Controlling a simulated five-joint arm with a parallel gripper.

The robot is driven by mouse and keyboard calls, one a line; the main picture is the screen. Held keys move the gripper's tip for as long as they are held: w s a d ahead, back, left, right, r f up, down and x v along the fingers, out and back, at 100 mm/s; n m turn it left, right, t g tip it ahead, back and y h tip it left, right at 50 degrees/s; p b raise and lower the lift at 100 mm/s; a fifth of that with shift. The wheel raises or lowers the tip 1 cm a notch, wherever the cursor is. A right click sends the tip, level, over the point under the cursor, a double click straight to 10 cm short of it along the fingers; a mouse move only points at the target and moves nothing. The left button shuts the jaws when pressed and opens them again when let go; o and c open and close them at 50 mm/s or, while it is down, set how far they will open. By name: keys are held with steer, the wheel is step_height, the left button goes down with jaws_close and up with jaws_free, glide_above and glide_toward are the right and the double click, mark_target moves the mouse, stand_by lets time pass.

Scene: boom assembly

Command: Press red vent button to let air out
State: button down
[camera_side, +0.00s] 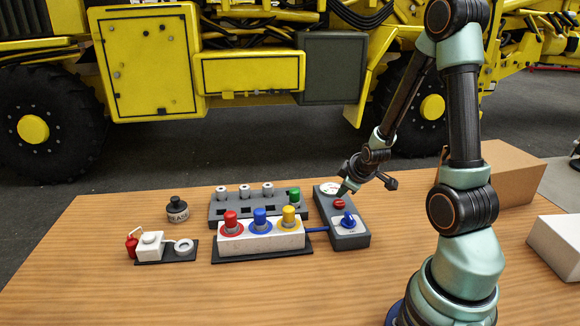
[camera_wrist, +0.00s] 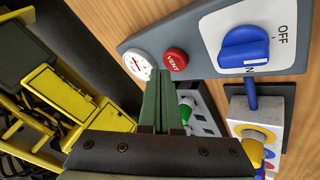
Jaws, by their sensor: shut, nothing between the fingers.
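The red vent button (camera_side: 339,204) sits on the grey control box (camera_side: 362,235) between a round gauge and a blue knob. My gripper (camera_side: 344,190) is shut and empty, low over the gauge end of the box. In the wrist view its fingertips (camera_wrist: 161,74) appear just beside the button, between it and the gauge. I cannot tell whether they touch anything.
A white block (camera_side: 261,238) with red, blue and yellow fittings stands left of the box, joined by a blue hose. Behind it is a grey rack (camera_side: 230,209) with a green fitting. A small tray (camera_side: 178,257) and black jar (camera_side: 177,210) stand left.

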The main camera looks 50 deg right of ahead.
mark_target(341, 203)
steer(key=shift+r, duration=0.1)
steer(key=shift+r, duration=2.45)
steer(key=w+a+r+y, duration=0.2)
steer(key=a+r, duration=0.5)
steer(key=a, duration=0.5)
steer(key=s+a+r+m+y, duration=0.1)
steer(key=s+a+r, duration=0.1)
steer(key=a, duration=0.4)
steer(key=s+a+r+m+y, duration=0.1)
steer(key=s+a+r, duration=0.2)
steer(key=a, duration=0.3)
steer(key=shift+s+a+r+y, duration=0.2)
steer(key=shift+a+r+y, duration=0.1)
steer(key=shift+r, duration=0.05)
